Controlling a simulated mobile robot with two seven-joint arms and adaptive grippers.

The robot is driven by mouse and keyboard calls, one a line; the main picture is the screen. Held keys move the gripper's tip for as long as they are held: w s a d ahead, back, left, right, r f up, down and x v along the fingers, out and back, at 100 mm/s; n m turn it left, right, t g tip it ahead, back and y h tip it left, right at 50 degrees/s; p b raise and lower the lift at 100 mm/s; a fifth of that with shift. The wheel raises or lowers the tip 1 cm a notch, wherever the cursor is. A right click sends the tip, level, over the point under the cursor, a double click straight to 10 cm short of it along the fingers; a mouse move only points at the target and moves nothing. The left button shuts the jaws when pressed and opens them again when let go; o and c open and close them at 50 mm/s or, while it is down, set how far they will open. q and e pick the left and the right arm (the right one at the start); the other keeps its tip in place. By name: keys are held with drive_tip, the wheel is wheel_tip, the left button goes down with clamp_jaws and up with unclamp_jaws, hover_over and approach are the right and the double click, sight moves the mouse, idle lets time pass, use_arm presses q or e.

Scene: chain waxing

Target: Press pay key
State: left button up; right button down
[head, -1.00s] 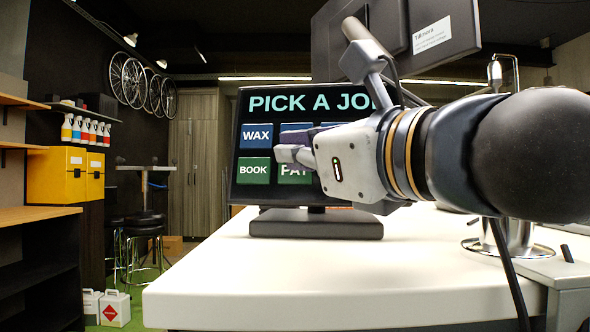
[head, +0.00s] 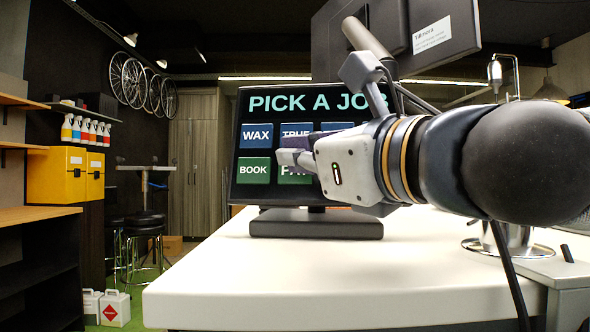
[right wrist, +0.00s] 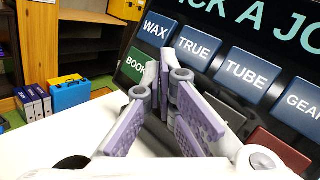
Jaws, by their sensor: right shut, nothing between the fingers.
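The screen (head: 240,120) on the white counter reads PICK A JOB and shows rows of keys. The green pay key (head: 293,178) is in the lower row, right of the green BOOK key (head: 253,170). Its upper part is hidden by my right gripper (head: 288,157), which is shut and empty in front of the screen. In the right wrist view the fingers (right wrist: 168,82) point at the screen and hide the pay key. Whether they touch the glass I cannot tell. My left gripper is not in view.
The blue WAX key (head: 256,136) and TRUE key (head: 297,130) are in the row above. A red key (right wrist: 278,150) shows in the right wrist view. The screen stands on a dark base (head: 315,228). The white counter (head: 260,275) in front is clear.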

drive_tip(key=shift+w, duration=0.2)
drive_tip(key=shift+s, duration=0.1)
idle(0.4)
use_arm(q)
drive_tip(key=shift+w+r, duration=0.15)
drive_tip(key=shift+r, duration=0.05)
use_arm(e)
drive_tip(key=shift+s+a+r, duration=0.1)
drive_tip(key=shift+s+r, duration=0.05)
drive_tip(key=shift+s, duration=0.55)
use_arm(q)
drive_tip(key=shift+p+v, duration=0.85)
drive_tip(key=shift+p, duration=0.05)
use_arm(e)
drive_tip(key=s, duration=0.1)
drive_tip(key=s+r, duration=0.1)
drive_tip(key=s, duration=0.2)
drive_tip(key=shift+s+a+r, duration=0.2)
drive_tip(key=shift+s+a, duration=0.15)
drive_tip(key=shift+s, duration=0.05)
